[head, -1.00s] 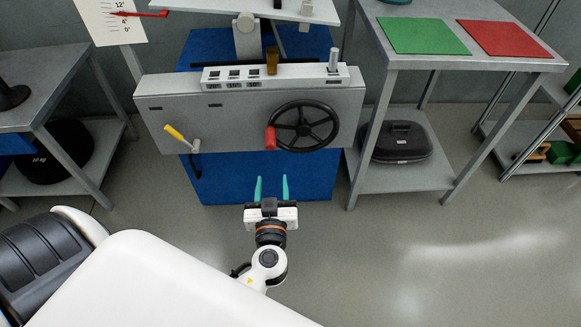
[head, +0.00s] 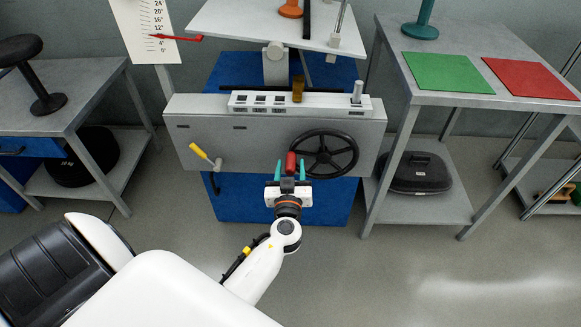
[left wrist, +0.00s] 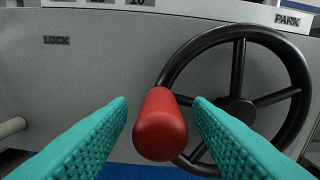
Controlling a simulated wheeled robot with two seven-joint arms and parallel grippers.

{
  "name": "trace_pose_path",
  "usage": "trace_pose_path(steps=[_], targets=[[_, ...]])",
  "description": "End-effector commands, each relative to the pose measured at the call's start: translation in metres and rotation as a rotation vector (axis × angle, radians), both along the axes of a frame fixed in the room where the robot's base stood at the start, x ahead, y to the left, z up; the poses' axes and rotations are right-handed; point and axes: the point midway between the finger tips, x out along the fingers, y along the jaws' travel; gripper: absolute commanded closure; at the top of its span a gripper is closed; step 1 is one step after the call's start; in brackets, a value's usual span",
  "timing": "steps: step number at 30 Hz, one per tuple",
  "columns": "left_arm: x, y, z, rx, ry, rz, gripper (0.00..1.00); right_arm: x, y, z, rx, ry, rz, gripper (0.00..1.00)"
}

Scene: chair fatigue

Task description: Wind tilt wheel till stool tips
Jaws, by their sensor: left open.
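The black tilt wheel (head: 351,154) is on the front of the grey machine housing (head: 250,140). Its red handle (head: 291,163) sticks out at the wheel's left side. In the left wrist view the red handle (left wrist: 160,125) lies between the teal fingers, with a gap on each side. My left gripper (head: 291,172) is open around the handle's near end. A tilting platform (head: 240,22) stands above the housing, with an orange-brown stool base (head: 290,9) on it; the rest of that stool is cut off. My right gripper is not in view.
An angle scale (head: 143,25) with a red pointer (head: 178,37) stands behind. Side tables hold a black stool (head: 47,103), a green mat (head: 447,73) and a red mat (head: 531,78).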

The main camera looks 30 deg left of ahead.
Motion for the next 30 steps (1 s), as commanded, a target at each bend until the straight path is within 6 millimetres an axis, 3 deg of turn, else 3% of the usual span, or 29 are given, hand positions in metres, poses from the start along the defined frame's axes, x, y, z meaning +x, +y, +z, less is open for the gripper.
trace_pose_path(steps=[8, 16, 25, 30], targets=[[0.001, 0.001, 0.000, 0.000, 0.000, 0.000, 0.55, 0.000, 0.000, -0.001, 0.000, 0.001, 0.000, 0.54], [0.001, 0.000, 0.000, 0.000, 0.000, 0.000, 0.99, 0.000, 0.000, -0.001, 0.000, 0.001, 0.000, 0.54], [0.001, -0.001, 0.004, 0.038, 0.021, 0.000, 1.00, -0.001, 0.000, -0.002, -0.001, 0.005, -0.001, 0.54], [0.003, -0.003, 0.013, 0.126, 0.075, 0.000, 1.00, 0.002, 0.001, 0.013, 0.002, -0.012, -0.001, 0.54]])
